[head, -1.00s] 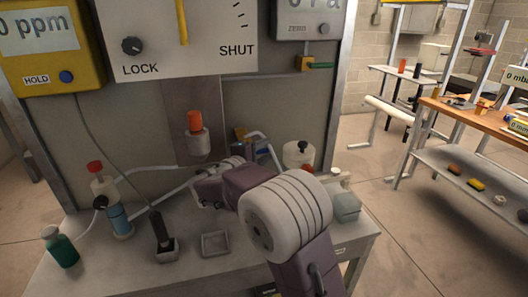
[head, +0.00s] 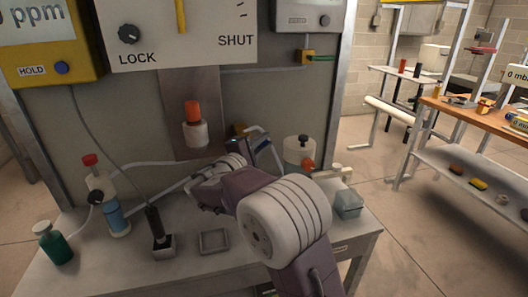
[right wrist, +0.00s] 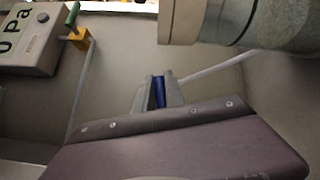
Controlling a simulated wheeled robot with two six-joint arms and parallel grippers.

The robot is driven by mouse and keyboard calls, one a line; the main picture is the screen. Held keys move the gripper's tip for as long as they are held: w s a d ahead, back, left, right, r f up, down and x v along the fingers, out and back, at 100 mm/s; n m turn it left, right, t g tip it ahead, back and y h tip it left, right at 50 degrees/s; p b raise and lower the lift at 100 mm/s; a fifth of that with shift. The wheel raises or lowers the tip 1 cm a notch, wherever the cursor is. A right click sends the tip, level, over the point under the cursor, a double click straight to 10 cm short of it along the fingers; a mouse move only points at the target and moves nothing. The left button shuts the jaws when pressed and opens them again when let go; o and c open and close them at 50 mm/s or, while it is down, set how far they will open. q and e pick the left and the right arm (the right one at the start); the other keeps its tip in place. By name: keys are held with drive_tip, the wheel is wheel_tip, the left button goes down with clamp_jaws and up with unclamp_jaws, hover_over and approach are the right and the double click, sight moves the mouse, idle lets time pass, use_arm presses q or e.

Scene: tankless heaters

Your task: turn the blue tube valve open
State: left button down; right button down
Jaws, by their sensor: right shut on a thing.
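My right gripper (right wrist: 158,93) is shut on a narrow blue piece (right wrist: 159,84), which looks like the handle of the blue tube valve. The blue piece stands between the two grey fingers in the right wrist view. In the head view my right arm reaches in from the lower right, and its gripper (head: 234,158) is by the panel, above the back of the bench. The arm and gripper hide most of the valve there, so I cannot tell how far it is turned. My left gripper is not in view.
An orange-topped white fitting (head: 195,128) is on the panel left of the gripper. A white bottle (head: 299,151) stands at right. A green bottle (head: 54,243), a blue-and-white bottle (head: 116,218) and a small empty tray (head: 214,240) are on the bench (head: 100,271).

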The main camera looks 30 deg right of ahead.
drive_tip(key=a+r+n+t+b, duration=0.1)
drive_tip(key=n+t+b, duration=0.2)
drive_tip(key=n+b, duration=0.1)
drive_tip(key=n+t+h+b, duration=0.1)
drive_tip(key=n+t+b, duration=0.2)
drive_tip(key=n+b, duration=0.1)
drive_tip(key=a+r+n+t+b, duration=0.1)
drive_tip(key=n+t+b, duration=0.2)
drive_tip(key=n+b, duration=0.1)
drive_tip(key=shift+w+a+r+h, duration=0.3)
drive_tip(key=shift+a+h, duration=0.05)
drive_tip(key=shift+h, duration=0.05)
drive_tip(key=n+t+y+b, duration=0.2)
drive_tip(key=n, duration=0.1)
drive_tip(key=a+n+t+b, duration=0.1)
drive_tip(key=n, duration=0.1)
drive_tip(key=shift+w+r+t+y, duration=0.15)
drive_tip(key=shift+r+t+y, duration=0.15)
drive_tip(key=shift+y, duration=0.1)
drive_tip(key=shift+w+a+r+n+t+y+b, duration=0.15)
drive_tip(key=shift+n+t+y+b, duration=0.15)
drive_tip(key=shift+n+t+y, duration=0.35)
drive_tip(key=shift+s+a+f+n+t+y+b, duration=0.15)
drive_tip(key=shift+n+t+y+b, duration=0.25)
drive_tip(key=shift+n, duration=0.45)
drive_tip(key=shift+w+r+n+y, duration=0.1)
drive_tip(key=shift+r+n+y, duration=0.1)
drive_tip(key=shift+n+y, duration=0.1)
drive_tip(key=c, duration=1.4)
unclamp_jaws()
